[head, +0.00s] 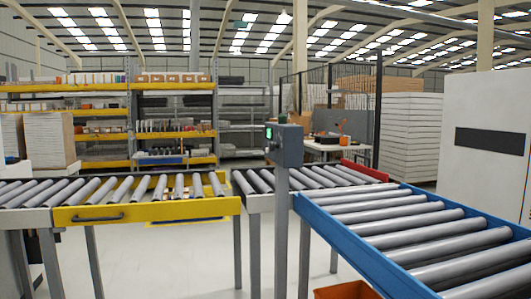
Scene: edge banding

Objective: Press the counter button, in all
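A grey control box (288,146) sits on top of a grey post (281,225) near the middle of the head view. Its left face carries a small lit green spot (269,133); it is too small to tell whether this is the counter button or a display. No other button shows clearly. Neither of my grippers is in view, so nothing of mine shows near the box.
Roller conveyors surround the post: a yellow-framed section (150,212) at left, a blue-framed section (350,243) at right, and a red end piece (365,171) behind. An orange bin (346,291) stands low in front. White floor shows under the left conveyor.

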